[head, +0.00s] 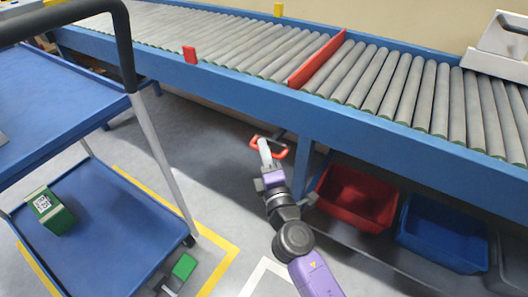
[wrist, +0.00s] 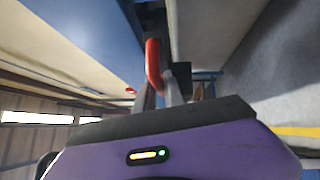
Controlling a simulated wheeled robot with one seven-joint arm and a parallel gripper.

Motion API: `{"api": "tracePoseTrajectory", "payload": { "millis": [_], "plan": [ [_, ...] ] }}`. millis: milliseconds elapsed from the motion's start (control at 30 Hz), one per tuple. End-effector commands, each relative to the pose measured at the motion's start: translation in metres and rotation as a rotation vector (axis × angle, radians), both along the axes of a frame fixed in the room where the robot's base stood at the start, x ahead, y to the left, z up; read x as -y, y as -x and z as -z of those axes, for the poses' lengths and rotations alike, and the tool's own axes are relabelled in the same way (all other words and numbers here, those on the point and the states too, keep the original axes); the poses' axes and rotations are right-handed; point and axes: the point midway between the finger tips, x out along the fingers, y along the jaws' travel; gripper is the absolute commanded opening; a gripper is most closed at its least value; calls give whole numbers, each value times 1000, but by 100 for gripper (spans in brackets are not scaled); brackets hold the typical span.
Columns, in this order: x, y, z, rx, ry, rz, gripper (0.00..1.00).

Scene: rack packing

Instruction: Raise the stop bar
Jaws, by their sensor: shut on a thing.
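The red stop bar (head: 317,58) lies across the conveyor rollers; its top edge shows above them, and I cannot tell how far it stands up. A red handle (head: 282,153) sits below the conveyor's blue side rail, in its shade. My gripper (head: 266,150) reaches it from the front and is shut on it. In the wrist view the red handle (wrist: 153,68) shows at my gripper's fingertips (wrist: 160,92), partly hidden by the fingers. How the handle joins the conveyor is hidden.
A blue cart (head: 110,225) stands at the left with a green box (head: 55,213) on its lower shelf. A red bin (head: 352,200) and a blue bin (head: 440,235) sit under the conveyor at right. A blue conveyor leg (head: 306,165) is close right of my gripper.

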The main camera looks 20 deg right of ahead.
Motion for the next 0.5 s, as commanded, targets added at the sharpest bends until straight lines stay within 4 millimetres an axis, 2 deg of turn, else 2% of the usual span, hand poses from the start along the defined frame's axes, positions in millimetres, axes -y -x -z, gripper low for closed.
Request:
{"api": "tracePoseTrajectory", "payload": {
  "millis": [33, 100, 467, 500],
  "plan": [
    [-1, 0, -15, 1, 0, -1, 0],
    [-1, 0, -21, 0, -1, -1, 0],
    [-1, 0, -24, 5, 1, -2, 0],
    [-1, 0, -24, 5, 1, -2, 17]
  ]
}}
